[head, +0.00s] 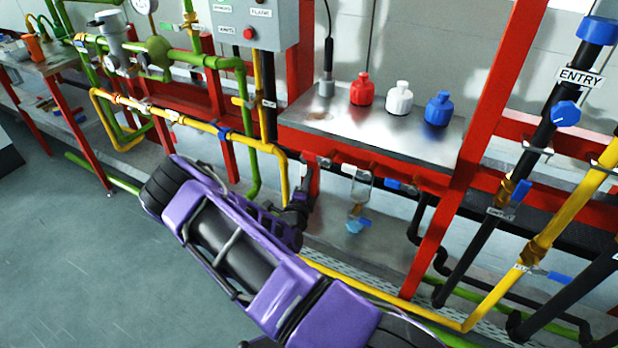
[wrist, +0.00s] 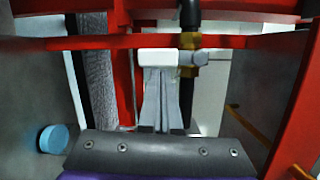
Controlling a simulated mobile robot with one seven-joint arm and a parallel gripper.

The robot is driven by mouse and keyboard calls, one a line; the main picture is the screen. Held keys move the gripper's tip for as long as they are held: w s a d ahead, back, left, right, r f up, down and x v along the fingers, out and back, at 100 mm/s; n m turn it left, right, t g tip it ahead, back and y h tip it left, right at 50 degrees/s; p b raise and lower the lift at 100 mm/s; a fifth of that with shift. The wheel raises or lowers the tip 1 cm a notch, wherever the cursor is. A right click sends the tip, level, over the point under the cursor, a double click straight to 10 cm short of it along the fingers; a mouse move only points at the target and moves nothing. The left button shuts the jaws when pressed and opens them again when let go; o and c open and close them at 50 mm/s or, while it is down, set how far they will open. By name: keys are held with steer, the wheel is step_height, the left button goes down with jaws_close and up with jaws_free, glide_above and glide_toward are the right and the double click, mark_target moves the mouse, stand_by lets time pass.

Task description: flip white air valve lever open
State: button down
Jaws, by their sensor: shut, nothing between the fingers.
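A white block-shaped piece (wrist: 158,57), which looks like the white lever, sits straight ahead of my fingers in the wrist view. A brass valve body (wrist: 190,62) on a black pipe stands just right of it. My gripper (wrist: 161,76) is shut and empty, its grey fingers together with their tips at the lower edge of the white piece; I cannot tell if they touch. In the head view my gripper (head: 305,196) reaches under the metal bench beside a red post, and a small white piece (head: 304,170) shows just above it.
Red frame bars (wrist: 230,42) cross above and stand beside my fingers. A blue round cap (wrist: 54,138) is at the left. The metal bench (head: 385,133) holds red, white and blue bottles. A yellow pipe (head: 190,122) runs left of my gripper; open floor (head: 70,240) lies left.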

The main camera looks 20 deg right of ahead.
steer(key=shift+w+a+f+m, duration=0.15)
steer(key=shift+w+m, duration=0.05)
steer(key=shift+m, duration=0.3)
steer(key=m, duration=0.2)
steer(key=w+a+m+b, duration=0.1)
steer(key=shift+f+t+h, duration=0.25)
steer(key=shift+t+h, duration=0.05)
steer(key=shift+h, duration=0.1)
steer(key=w+a+r+m+g+h+b, duration=0.2)
steer(key=w+a+m+h, duration=0.1)
steer(key=m, duration=1.1)
steer(key=shift+w+a+r+m+h, duration=0.15)
steer(key=shift+w+r+m+h, duration=0.2)
steer(key=shift+w+h, duration=0.35)
steer(key=shift+w, duration=0.1)
